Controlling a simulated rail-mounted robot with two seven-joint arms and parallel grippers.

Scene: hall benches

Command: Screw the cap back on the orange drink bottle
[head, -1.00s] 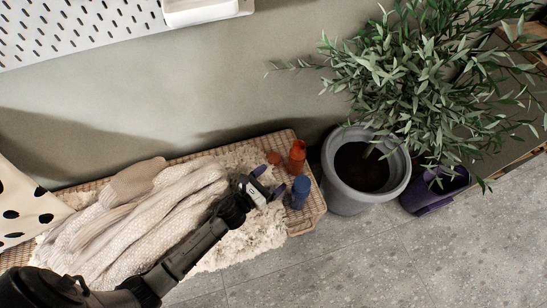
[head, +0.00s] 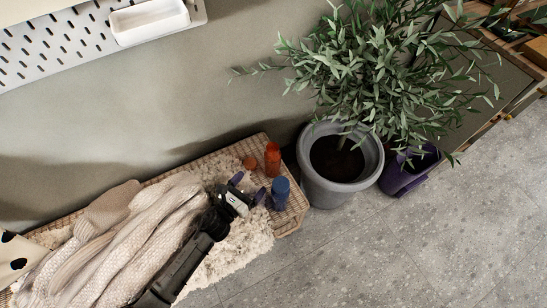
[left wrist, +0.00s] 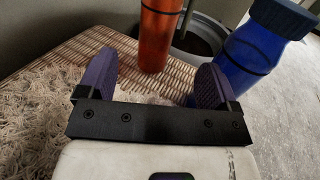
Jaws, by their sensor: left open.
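The orange drink bottle (head: 272,161) stands upright on the wicker bench near its right end. It also shows in the left wrist view (left wrist: 157,38), beyond my fingers, its top cut off by the frame. A small, flat orange piece, apparently the cap (head: 250,162), lies on the bench just left of the bottle. I cannot make it out in the left wrist view. My left gripper (head: 250,187) is open and low over the bench, in front of the cap and bottle. Its purple fingers (left wrist: 155,78) have nothing between them and touch neither bottle. My right gripper is out of view.
A blue bottle (head: 281,193) with a dark blue top stands close to the right of my left gripper.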

